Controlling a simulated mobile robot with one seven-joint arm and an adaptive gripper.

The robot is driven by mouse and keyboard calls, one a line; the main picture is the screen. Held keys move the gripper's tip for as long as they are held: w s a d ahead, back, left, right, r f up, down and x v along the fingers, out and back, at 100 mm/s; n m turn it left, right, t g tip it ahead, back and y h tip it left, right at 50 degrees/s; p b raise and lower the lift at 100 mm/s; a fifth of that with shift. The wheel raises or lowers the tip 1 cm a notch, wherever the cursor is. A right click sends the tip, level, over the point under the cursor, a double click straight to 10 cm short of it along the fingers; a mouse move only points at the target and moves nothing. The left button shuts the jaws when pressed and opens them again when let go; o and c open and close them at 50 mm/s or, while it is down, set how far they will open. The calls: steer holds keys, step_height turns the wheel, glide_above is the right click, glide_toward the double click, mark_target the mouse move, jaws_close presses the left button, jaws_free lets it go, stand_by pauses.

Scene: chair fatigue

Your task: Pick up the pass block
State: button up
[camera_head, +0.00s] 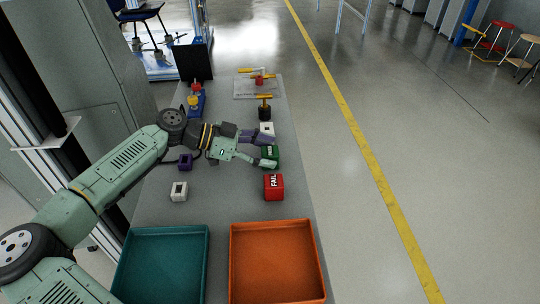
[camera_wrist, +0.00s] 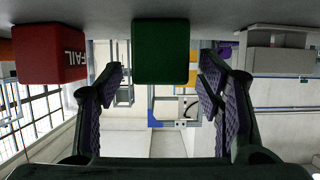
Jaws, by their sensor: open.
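The green pass block (camera_head: 272,152) stands on the grey bench, partly covered by my gripper in the head view. In the wrist view the green block (camera_wrist: 160,50) shows between the two fingers, with no lettering visible on the face I see. My gripper (camera_head: 270,149) is open, low over the bench, with its fingers reaching toward either side of the green block. In the wrist view the fingers (camera_wrist: 160,85) are spread wider than the block, with gaps on both sides. I cannot tell how far the fingertips reach along it.
The red FAIL block (camera_head: 274,187) stands close in front of the green block. A teal tray (camera_head: 207,262) and an orange tray (camera_head: 322,262) lie at the near end. White (camera_head: 179,191) and purple (camera_head: 185,161) blocks stand left. A yellow-handled tool (camera_head: 264,106) stands behind.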

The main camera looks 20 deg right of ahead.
steer(key=shift+c, duration=0.2)
steer(key=c, duration=1.2)
steer(key=shift+r, duration=0.1)
